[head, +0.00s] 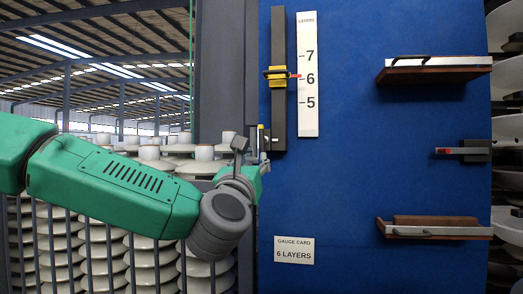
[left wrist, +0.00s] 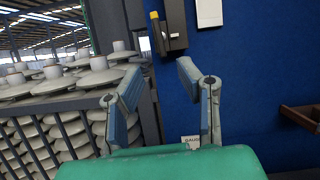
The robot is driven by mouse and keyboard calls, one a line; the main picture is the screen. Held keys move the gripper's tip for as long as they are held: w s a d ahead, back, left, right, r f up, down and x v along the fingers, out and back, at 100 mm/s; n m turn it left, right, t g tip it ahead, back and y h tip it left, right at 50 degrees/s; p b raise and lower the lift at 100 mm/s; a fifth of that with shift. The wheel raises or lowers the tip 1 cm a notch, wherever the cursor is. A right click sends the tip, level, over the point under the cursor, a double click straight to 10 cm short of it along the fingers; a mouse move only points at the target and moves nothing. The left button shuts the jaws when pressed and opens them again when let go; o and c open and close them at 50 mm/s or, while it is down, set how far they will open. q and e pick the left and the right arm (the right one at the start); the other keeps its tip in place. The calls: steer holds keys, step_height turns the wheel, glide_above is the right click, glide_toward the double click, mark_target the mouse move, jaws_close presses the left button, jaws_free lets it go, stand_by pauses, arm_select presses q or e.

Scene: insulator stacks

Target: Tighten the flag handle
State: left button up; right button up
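The dark vertical rail (head: 279,110) on the blue board carries a yellow slider (head: 278,83) with a dark handle across it. Its red pointer (head: 294,75) is at about the 6 mark. A small yellow-tipped upright piece (head: 261,138) is beside the rail's lower end. It also shows in the left wrist view (left wrist: 155,34). I cannot tell which of these parts is the flag handle. My left gripper (head: 250,155) is below and left of the rail's lower end. In the left wrist view its fingers (left wrist: 160,72) are apart with nothing between them. My right gripper is not in view.
A white scale (head: 308,120) reads 5 to 7, and a gauge card (head: 294,251) reads "6 LAYERS". Two brown shelves (head: 433,75) (head: 434,229) and a small red-and-grey fitting (head: 462,151) stick out at the right. Caged insulator stacks (head: 145,262) stand at left. The board's middle is clear.

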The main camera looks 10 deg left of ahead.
mark_target(261, 137)
arm_select(q)
steer(key=shift+n, duration=0.3)
steer(key=p+x, duration=0.1)
steer(key=x, duration=0.3)
steer(key=p+x, duration=0.2)
steer(key=x, duration=0.2)
steer(key=r+p+x, duration=0.1)
steer(key=p+x, duration=0.1)
steer(key=x, duration=0.2)
steer(key=shift+w+a+r, duration=0.1)
steer(key=shift+w+a, duration=0.05)
steer(key=shift+w, duration=0.05)
steer(key=shift+p+x, duration=0.45)
steer(key=shift+x, duration=0.3)
jaws_close()
